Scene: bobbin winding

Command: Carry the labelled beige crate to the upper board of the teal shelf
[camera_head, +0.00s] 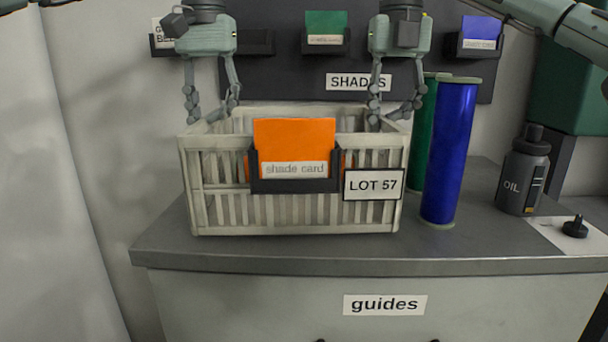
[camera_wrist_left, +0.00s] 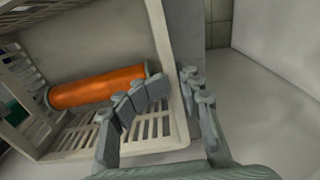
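The beige slatted crate (camera_head: 300,212) stands on the grey cabinet top, with a "LOT 57" label (camera_head: 373,185) and an orange shade card (camera_head: 294,143) in a dark holder on its front. An orange spool (camera_wrist_left: 95,90) lies inside it in the left wrist view. My left gripper (camera_head: 211,108) is open at the crate's left wall, one finger inside and one outside; the left wrist view shows the wall (camera_wrist_left: 160,50) between the fingers (camera_wrist_left: 165,100). My right gripper (camera_head: 395,112) is open at the right wall; its exact contact is unclear. The teal shelf is not clearly identifiable.
A blue spool (camera_head: 450,150) and a green spool (camera_head: 421,150) stand close to the crate's right side. An oil bottle (camera_head: 525,175) and a small black part (camera_head: 575,227) are further right. A dark shade board (camera_head: 270,75) is behind. A dark teal block (camera_head: 572,88) is at upper right.

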